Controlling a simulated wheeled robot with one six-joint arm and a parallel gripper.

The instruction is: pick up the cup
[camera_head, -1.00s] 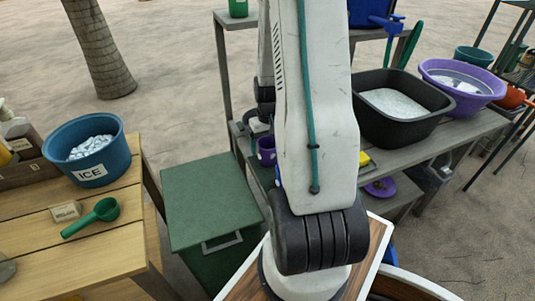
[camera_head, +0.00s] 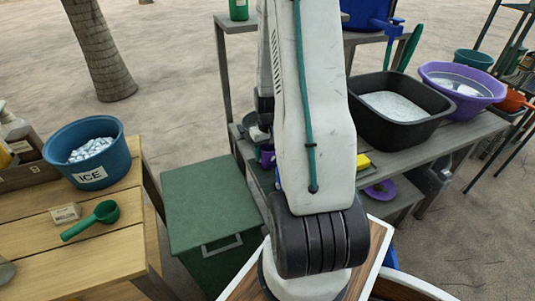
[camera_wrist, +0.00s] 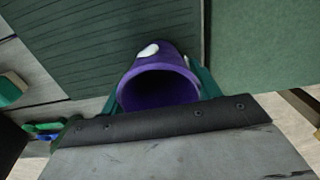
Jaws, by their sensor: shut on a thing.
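The purple cup (camera_wrist: 158,85) shows in the wrist view with its round mouth facing the camera and pale spots on its side. My gripper (camera_wrist: 160,92) is shut on it, with a teal finger on each side of the cup. In the head view only a small part of the cup (camera_head: 267,158) shows, at the left edge of my arm; the rest of it and the fingers are hidden. I cannot tell how far the cup is above the surface behind it.
A grey bench holds a black tub (camera_head: 400,128), a purple basin (camera_head: 440,72) and a yellow sponge (camera_head: 363,161). A purple dish (camera_head: 380,192) lies on its lower shelf. A green lidded bin (camera_head: 210,200) stands beside the wooden table (camera_head: 100,262), which bears a blue ice bucket (camera_head: 110,172).

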